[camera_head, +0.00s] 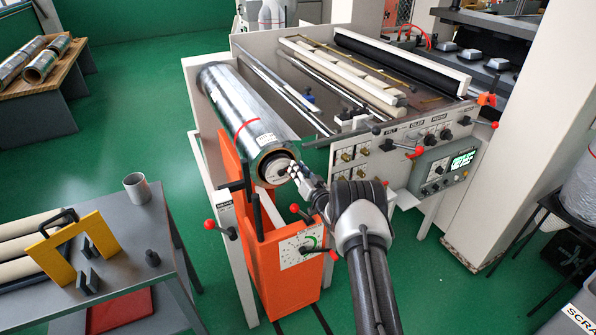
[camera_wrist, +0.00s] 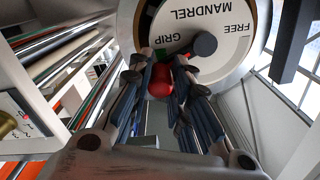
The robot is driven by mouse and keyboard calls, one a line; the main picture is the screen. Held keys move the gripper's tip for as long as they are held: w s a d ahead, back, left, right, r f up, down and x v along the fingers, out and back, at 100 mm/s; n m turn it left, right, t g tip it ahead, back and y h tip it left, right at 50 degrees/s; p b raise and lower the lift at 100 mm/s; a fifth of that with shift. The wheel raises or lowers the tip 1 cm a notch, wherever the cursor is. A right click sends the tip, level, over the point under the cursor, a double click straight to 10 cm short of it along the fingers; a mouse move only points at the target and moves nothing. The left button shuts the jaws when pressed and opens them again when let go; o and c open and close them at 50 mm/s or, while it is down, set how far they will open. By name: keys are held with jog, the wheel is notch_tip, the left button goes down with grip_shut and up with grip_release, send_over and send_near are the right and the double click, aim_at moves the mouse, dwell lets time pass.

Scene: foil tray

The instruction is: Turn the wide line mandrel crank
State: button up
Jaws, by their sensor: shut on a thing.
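The mandrel's white end disc (camera_wrist: 222,62) fills the top of the wrist view, marked MANDREL, GRIP and FREE. A dark round hub (camera_wrist: 205,44) stands on it. The red knob of the crank (camera_wrist: 160,82) is between my fingers; its arm is mostly hidden. My gripper (camera_wrist: 168,75) is shut on this knob. In the head view my gripper (camera_head: 294,171) is at the near end of the foil roll (camera_head: 240,108), in front of the mandrel end (camera_head: 272,172). The knob is hidden there.
An orange stand (camera_head: 285,277) with a dial and red-knobbed levers is below the roll. A control panel (camera_head: 350,155) with a screen box (camera_head: 445,168) is to the right. A grey table (camera_head: 135,225) with a yellow bracket (camera_head: 73,250) is at left. Green floor lies between.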

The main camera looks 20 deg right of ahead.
jog(key=shift+a+r+n+b, duration=0.1)
jog(key=shift+r+n+b, duration=0.2)
jog(key=shift+n, duration=0.2)
grip_shut()
